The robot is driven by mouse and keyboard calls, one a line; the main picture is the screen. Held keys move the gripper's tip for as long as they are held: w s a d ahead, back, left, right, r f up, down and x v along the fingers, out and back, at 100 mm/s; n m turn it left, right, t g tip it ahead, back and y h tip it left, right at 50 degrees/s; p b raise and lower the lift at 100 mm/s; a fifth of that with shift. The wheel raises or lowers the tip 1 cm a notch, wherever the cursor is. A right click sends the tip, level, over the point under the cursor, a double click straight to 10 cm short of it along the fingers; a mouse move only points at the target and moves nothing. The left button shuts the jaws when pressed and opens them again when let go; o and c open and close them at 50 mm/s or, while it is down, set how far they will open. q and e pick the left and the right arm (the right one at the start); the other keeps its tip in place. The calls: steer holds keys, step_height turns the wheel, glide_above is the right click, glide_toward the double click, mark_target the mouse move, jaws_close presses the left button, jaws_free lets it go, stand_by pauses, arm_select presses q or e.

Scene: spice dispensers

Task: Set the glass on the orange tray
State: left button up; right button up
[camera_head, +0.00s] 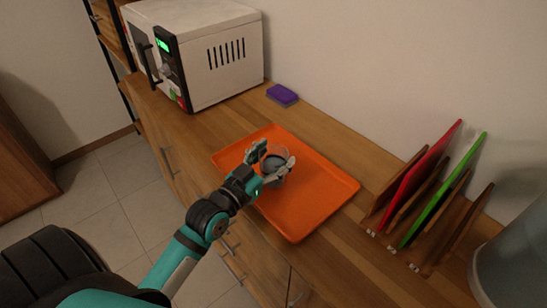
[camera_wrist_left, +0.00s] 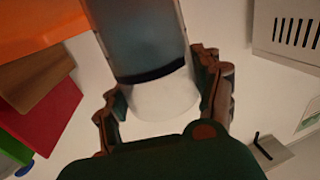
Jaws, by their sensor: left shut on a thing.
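The orange tray (camera_head: 310,205) lies flat on the wooden counter, in the middle of the head view; part of it shows at the top left of the left wrist view (camera_wrist_left: 40,22). My left gripper (camera_head: 268,168) is over the tray and shut on the glass (camera_head: 274,162). In the left wrist view the clear glass (camera_wrist_left: 145,45) stands between the two fingers of my left gripper (camera_wrist_left: 165,100). The head view does not clearly show whether the glass touches the tray. My right gripper is not in view.
A white microwave (camera_head: 215,58) stands at the back left of the counter. A purple sponge (camera_head: 282,95) lies behind the tray. A wooden rack (camera_head: 425,215) with a red board (camera_head: 425,170) and a green board (camera_head: 440,190) stands to the right. The counter's front edge runs below the tray.

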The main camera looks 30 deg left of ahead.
arm_select(q)
steer(key=shift+f, duration=0.1)
steer(key=shift+f, duration=0.15)
steer(key=o, duration=1.5)
steer(key=shift+c, duration=0.2)
steer(key=shift+o, duration=0.3)
